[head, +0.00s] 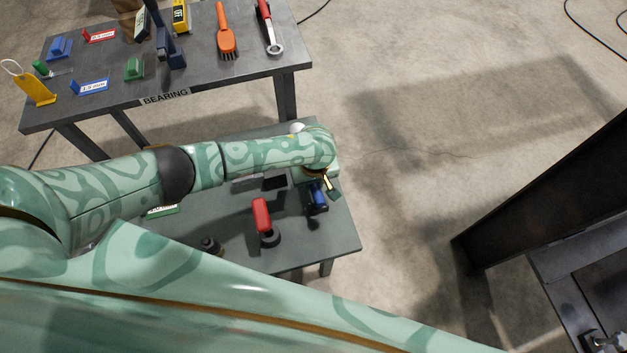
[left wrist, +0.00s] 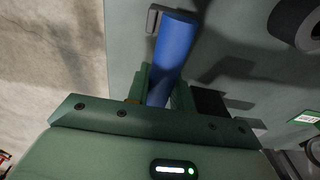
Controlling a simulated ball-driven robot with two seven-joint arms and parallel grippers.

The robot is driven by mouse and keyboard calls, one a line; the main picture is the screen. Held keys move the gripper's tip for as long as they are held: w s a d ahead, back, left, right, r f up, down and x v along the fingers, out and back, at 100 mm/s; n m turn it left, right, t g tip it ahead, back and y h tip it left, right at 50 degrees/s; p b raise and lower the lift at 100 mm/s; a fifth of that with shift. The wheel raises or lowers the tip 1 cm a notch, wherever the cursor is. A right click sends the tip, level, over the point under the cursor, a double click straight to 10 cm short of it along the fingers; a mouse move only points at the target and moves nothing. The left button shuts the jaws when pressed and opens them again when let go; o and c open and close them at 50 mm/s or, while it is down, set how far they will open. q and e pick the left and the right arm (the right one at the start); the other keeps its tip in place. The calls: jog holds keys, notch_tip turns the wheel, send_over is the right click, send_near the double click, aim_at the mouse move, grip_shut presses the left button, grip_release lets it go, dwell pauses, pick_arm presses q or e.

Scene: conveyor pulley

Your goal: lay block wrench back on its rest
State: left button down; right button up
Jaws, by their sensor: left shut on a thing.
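My left gripper (head: 319,179) is over the right part of the low grey-green table, pointing down. It is shut on a blue cylindrical handle (head: 318,198), which I take to be the block wrench. In the left wrist view the blue handle (left wrist: 175,45) sticks out between the two green fingers (left wrist: 161,90). A small grey upright (left wrist: 153,20), perhaps part of the rest, stands beside the handle's far end. Whether the handle touches it, I cannot tell. My right gripper is out of view.
A red-handled tool with a dark ring (head: 262,215) and a dark round part (head: 210,244) are on the low table (head: 335,232). A dark block (head: 275,183) lies left of my gripper. The bearing table (head: 190,75) behind holds several tools. A dark steel post (head: 550,180) stands right.

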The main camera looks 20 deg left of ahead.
pick_arm(q)
jog(key=shift+f+b, duration=0.4)
jog(key=shift+f, duration=0.55)
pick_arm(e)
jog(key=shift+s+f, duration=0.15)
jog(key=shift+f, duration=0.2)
pick_arm(q)
jog(key=c, duration=1.1)
grip_release()
jog(key=shift+c, duration=0.2)
jog(key=r+p, duration=0.2)
jog(key=p, duration=0.1)
jog(key=r+p, duration=0.5)
jog(key=r, duration=0.1)
jog(key=shift+s+d+p, duration=0.2)
jog(key=shift+s+p, duration=0.1)
jog(key=shift+p, duration=0.1)
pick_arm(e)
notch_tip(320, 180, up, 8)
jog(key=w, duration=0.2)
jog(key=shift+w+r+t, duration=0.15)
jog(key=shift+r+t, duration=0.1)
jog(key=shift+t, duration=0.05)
